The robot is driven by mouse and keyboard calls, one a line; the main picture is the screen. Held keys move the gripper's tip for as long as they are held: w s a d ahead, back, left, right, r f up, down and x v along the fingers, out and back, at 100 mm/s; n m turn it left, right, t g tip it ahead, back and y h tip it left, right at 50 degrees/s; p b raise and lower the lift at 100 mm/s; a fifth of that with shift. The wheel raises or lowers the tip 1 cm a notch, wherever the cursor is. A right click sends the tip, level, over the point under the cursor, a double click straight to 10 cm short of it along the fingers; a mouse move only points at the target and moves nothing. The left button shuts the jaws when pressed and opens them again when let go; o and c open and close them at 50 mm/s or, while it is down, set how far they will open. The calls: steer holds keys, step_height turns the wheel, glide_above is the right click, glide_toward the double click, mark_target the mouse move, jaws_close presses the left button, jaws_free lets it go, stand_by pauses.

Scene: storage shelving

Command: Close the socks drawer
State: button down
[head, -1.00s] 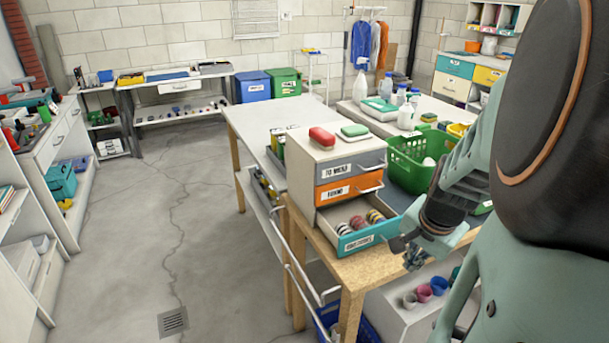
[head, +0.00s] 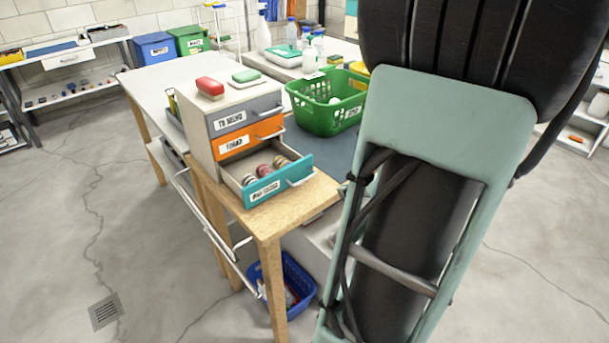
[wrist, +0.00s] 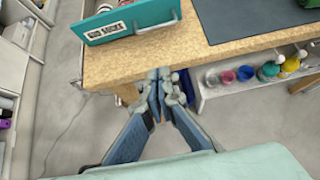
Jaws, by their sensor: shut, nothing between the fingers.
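The socks drawer (head: 278,181) has a teal front with a white label and is the lowest of three in a small cabinet (head: 199,131). It is pulled out, with several rolled striped socks (head: 264,170) inside. In the wrist view its teal front (wrist: 130,22) shows at the top, with its bar handle (wrist: 158,24). My gripper (wrist: 163,88) is shut and empty, its fingertips at the table's front edge, below the handle in the picture and apart from it. In the head view my arm hides most of the gripper.
The grey (head: 242,114) and orange (head: 247,139) drawers above are shut. A green basket (head: 328,118) stands behind on the wooden table (head: 262,222). A blue basket (head: 283,290) sits below. Floor at left is clear.

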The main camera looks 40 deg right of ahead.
mark_target(279, 158)
steer(key=b+x, duration=0.1)
steer(key=x, duration=0.3)
steer(key=w+r+x, duration=0.1)
steer(key=x, duration=0.3)
steer(key=r+b+x, duration=0.1)
steer(key=x, duration=0.3)
steer(key=shift+w+b, duration=0.3)
steer(key=shift+w, duration=0.45)
steer(key=w, duration=0.9)
steer(key=w+a, duration=0.1)
steer(key=w, duration=0.4)
steer(key=shift+p, duration=0.35)
steer(key=shift+r, duration=0.1)
